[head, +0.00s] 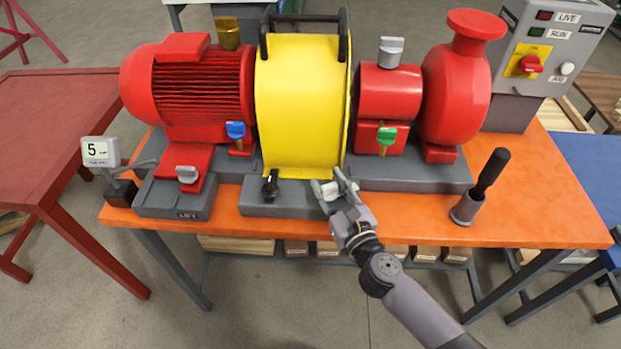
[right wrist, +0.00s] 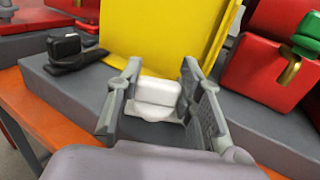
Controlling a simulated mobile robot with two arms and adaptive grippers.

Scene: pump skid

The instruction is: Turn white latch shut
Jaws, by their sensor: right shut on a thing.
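The white latch (head: 346,184) sits on the grey base at the lower right corner of the yellow guard (head: 300,105). My right gripper (head: 335,187) is at the latch with a finger on each side of it. In the right wrist view the white latch (right wrist: 158,92) stands between the two fingers of my right gripper (right wrist: 160,95), and the gripper is shut on it. The fingers hide part of the latch's sides. A black latch (head: 270,184) is at the guard's lower left and shows in the right wrist view (right wrist: 75,50). My left gripper is not in view.
A red motor (head: 200,85) and a red pump (head: 457,85) flank the guard. Blue (head: 236,131), green (head: 387,137) and grey (head: 187,174) knobs stand nearby. A black-handled tool in a holder (head: 467,209) stands right of my arm on the orange table (head: 540,200).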

